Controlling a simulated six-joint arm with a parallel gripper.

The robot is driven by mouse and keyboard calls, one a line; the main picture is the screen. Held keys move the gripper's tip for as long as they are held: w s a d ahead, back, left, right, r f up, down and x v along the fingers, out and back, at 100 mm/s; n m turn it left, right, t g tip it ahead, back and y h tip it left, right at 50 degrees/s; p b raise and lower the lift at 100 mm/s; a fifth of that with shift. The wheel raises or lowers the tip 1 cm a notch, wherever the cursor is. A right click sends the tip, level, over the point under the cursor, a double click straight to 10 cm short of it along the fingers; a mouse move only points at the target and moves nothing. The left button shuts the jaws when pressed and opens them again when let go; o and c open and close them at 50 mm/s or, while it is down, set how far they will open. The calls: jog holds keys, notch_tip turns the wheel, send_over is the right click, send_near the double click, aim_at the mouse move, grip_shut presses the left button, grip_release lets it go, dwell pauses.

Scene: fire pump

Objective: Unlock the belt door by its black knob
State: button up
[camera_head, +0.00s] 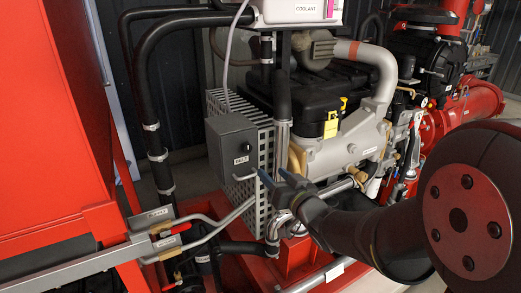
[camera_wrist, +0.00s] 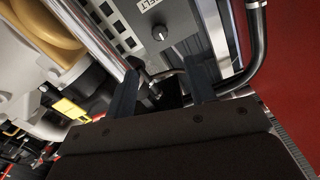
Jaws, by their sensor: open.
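The belt door is the front of a grey box (camera_head: 230,140) with a "BELT" label, left of the engine in the head view. Its black knob (camera_head: 245,147) sits on the front face above the label. In the wrist view the box (camera_wrist: 185,15) is at the top and the knob (camera_wrist: 157,34) lies just beyond the fingertips. A thin bent metal handle (camera_head: 244,178) projects low on the box. My gripper (camera_head: 276,177) is open, below and right of the knob in the head view. In the wrist view its fingers (camera_wrist: 162,70) are apart, with no contact on the knob visible.
A perforated guard (camera_head: 262,170) stands behind the box, with a vertical black hose (camera_head: 283,95) to its right. Lever valves (camera_head: 165,240) and a pipe lie lower left. The engine (camera_head: 335,150) is close beyond my gripper. A red cabinet (camera_head: 50,120) fills the left.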

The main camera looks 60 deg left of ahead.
aim_at(248, 149)
jog(key=a, duration=1.4)
jog(key=c, duration=1)
